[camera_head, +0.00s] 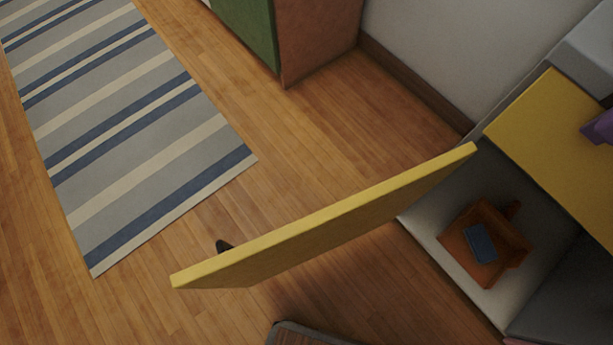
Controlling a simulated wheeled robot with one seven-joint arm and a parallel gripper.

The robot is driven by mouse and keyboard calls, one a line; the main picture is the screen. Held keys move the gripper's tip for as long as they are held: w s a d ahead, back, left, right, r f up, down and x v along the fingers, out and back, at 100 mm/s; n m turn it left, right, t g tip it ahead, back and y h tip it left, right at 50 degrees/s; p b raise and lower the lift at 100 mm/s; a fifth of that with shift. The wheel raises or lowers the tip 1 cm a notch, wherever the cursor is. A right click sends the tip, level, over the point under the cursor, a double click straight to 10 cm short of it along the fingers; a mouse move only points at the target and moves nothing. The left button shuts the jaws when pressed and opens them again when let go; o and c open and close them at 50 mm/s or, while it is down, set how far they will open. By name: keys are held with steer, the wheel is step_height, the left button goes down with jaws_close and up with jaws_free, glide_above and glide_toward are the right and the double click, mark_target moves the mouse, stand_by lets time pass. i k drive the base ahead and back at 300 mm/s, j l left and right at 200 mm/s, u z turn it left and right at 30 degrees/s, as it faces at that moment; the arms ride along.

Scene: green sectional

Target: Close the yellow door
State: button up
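The yellow door (330,232) stands wide open, swung out from a low cabinet on the right. Its upper edge runs from the lower left up to the hinge side near the cabinet. A small dark handle (224,246) shows on its far face, near the free end. The cabinet's open compartment (450,235) is pale inside. My gripper is not in this view, so its state and its distance from the door are hidden.
An orange bin (512,247) with a blue-grey item (481,243) sits in the compartment. A purple object (600,128) rests on the cabinet's yellow top (550,125). A striped rug (130,130) lies left. A green and brown cabinet (318,40) stands behind. Wooden floor between is clear.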

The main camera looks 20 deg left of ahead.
mark_target(251, 263)
steer(key=k+j+z, duration=0.5)
steer(key=k+j, duration=0.4)
steer(key=j, duration=0.15)
steer(key=j+z, duration=0.15)
steer(key=j, duration=0.3)
steer(key=k+j+z, duration=0.1)
steer(key=j, duration=0.3)
steer(key=j+z, duration=0.15)
steer(key=j, duration=0.3)
steer(key=k+j+z, duration=0.15)
steer(key=j, duration=0.75)
steer(key=i+j+u, duration=0.15)
steer(key=j+u, duration=0.2)
steer(key=u, duration=0.15)
